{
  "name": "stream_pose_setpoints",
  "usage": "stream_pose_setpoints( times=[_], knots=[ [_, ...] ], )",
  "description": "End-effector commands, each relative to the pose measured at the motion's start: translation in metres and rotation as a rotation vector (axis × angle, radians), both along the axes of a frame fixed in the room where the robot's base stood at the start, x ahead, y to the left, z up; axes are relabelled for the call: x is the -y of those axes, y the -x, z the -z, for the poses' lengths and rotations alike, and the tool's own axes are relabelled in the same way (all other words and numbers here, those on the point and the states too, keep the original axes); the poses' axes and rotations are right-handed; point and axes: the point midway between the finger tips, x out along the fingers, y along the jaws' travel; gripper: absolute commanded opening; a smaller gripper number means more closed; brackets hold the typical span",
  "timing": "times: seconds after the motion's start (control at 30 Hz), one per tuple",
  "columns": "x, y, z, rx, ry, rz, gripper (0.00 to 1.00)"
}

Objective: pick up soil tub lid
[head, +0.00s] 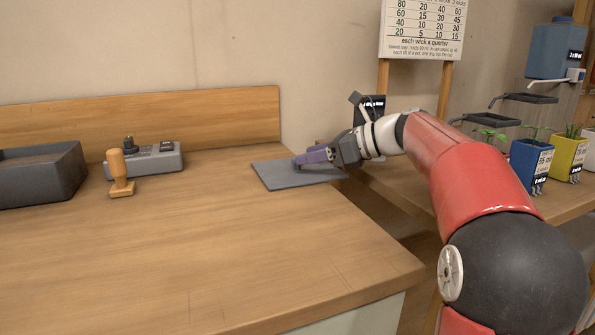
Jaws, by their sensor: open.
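The soil tub lid looks to be the flat dark grey slab (283,178) lying on the wooden worktop at its back right corner. My gripper (303,161), with purple fingers, is low over the middle of this slab, pointing left. It is open, though the gap between the fingers is hard to make out from here. Whether the fingers touch the slab or a handle on it cannot be told. The fingers and wrist cover part of the slab's far right side. A dark grey open tub (45,182) with brown contents stands at the left edge.
A wooden-handled stamp (119,172) stands before a grey device (158,158) with a dark knob. A wooden backboard (150,118) runs behind. The worktop's middle and front are clear. Potted plants, including a blue pot (530,158), stand on the right bench beyond a gap.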

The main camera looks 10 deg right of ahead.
Motion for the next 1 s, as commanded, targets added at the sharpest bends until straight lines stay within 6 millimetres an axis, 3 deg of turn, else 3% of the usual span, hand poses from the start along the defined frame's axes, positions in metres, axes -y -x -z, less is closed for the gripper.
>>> stream_pose_setpoints(
  times=[0.2, 0.53, 0.87, 1.0],
  knots=[
    [-0.027, -0.017, 0.013, -0.001, 0.0, -0.003, 0.46],
    [-0.033, -0.021, 0.014, 0.0, 0.0, -0.001, 0.46],
    [-0.033, -0.021, 0.014, 0.0, 0.0, -0.001, 0.03],
    [-0.033, -0.021, 0.014, 0.0, 0.0, -0.001, 0.0]
  ],
)
